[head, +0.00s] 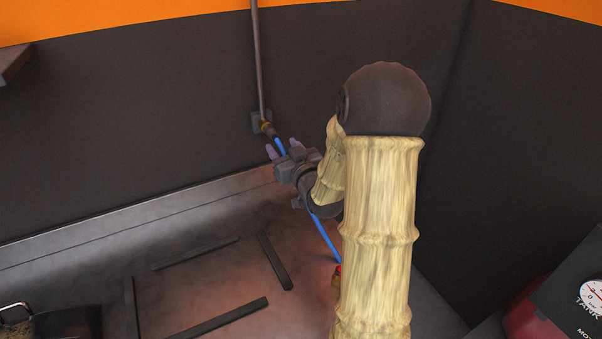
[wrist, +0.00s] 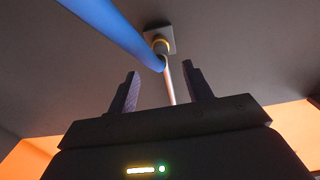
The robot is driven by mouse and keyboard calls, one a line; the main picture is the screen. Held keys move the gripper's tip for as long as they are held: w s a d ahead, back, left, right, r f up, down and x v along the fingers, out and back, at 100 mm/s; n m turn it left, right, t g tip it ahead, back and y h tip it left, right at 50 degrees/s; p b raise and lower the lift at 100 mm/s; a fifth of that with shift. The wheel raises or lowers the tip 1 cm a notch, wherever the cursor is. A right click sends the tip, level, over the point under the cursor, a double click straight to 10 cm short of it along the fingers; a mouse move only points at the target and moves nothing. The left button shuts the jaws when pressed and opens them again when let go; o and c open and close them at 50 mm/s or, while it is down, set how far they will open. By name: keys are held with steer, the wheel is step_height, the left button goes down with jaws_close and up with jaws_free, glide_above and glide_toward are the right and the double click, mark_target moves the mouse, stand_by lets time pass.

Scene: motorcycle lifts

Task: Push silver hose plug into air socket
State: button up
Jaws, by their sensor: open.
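The air socket, with a brass-yellow ring (head: 265,124), sits on a small wall block at the lower end of the pipe; it also shows in the wrist view (wrist: 160,43). The silver plug (head: 271,132) lies in line with the socket, at its mouth. I cannot tell how deep it sits. The blue hose (head: 325,240) runs from the plug down past my gripper, and crosses the top left of the wrist view (wrist: 110,28). My gripper (head: 283,147) is open just below the socket. Its fingertips (wrist: 160,75) are spread apart, with no visible grip on the hose or plug.
A thin grey pipe (head: 258,60) runs up the dark wall. The bench (head: 210,240) below carries several dark bars (head: 274,262). A red tank with a gauge (head: 592,290) stands at the lower right. A dark object with a handle (head: 60,325) is at the lower left.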

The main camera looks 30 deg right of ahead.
steer(key=s+b, duration=0.8)
steer(key=s, duration=0.2)
steer(key=shift+b, duration=0.35)
steer(key=shift+w+a, duration=0.1)
steer(key=shift+a, duration=0.05)
